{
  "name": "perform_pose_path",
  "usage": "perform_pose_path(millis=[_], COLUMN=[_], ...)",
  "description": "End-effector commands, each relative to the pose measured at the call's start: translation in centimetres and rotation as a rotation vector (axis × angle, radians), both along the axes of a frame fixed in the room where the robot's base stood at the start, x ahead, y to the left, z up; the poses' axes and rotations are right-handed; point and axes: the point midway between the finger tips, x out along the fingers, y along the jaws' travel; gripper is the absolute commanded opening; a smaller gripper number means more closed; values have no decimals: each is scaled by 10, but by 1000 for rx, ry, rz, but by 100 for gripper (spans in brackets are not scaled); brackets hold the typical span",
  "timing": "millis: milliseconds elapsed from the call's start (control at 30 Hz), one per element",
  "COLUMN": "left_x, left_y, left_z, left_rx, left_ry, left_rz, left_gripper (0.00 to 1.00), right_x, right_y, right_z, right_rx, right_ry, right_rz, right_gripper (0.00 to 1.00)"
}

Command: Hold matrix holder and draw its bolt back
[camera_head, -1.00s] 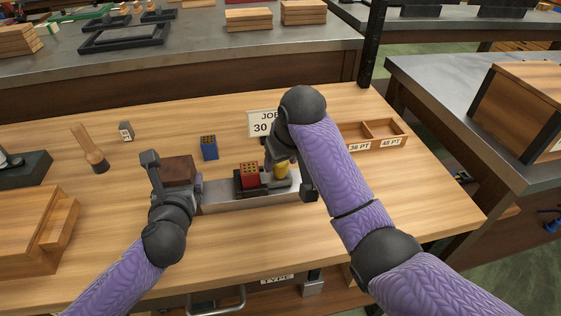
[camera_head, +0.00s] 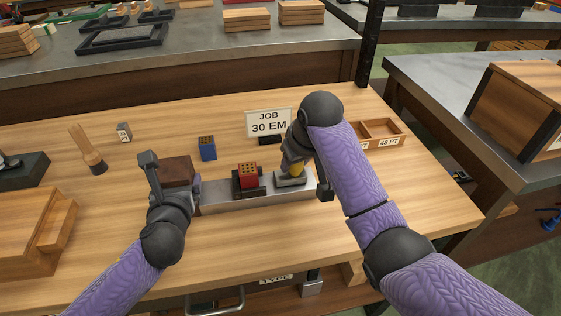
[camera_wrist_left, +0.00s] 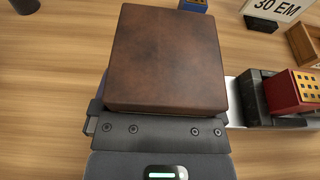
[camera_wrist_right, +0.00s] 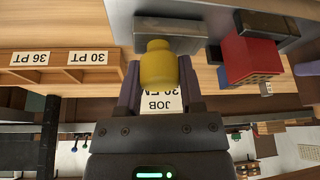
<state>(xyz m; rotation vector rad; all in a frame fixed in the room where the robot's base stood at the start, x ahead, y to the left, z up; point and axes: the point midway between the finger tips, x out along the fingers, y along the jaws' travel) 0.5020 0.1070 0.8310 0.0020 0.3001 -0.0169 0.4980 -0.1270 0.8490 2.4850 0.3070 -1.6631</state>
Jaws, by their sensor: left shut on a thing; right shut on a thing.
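The matrix holder (camera_head: 222,204) is a long pale metal bar lying on the bench, with a brown block (camera_head: 178,170) at its left end. A red block with yellow holes (camera_head: 248,176) sits in a dark seat on the bar. The bolt's yellow knob (camera_wrist_right: 158,65) stands on a grey slide (camera_head: 290,179) to the right, apart from the red block. My right gripper (camera_wrist_right: 160,88) is shut on the knob; its fingertips are partly hidden in the head view.
A blue block with holes (camera_head: 207,148) and a sign reading JOB 30 EM (camera_head: 267,122) stand behind the bar. A wooden compartment tray (camera_head: 385,133) is at the right. A wooden-handled tool (camera_head: 88,150) and small grey block (camera_head: 124,131) stand left.

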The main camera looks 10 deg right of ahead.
Motion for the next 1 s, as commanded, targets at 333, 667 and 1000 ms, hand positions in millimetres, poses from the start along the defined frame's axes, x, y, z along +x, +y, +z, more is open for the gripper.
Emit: perform_pose_path(millis=[333, 667, 1000], left_x=[0, 0, 0], left_y=[1, 1, 1], left_z=[0, 0, 0], left_rx=[1, 2, 2], left_ry=[1, 1, 1], left_rz=[2, 2, 2], left_gripper=[30, 30, 30], right_x=[0, 0, -16], right_y=[-17, -17, -21], right_z=[1, 0, 45], right_rx=[-1, 0, 0], right_ry=[-2, -2, -10], right_rz=[-1, 0, 1], right_gripper=[0, 63, 63])
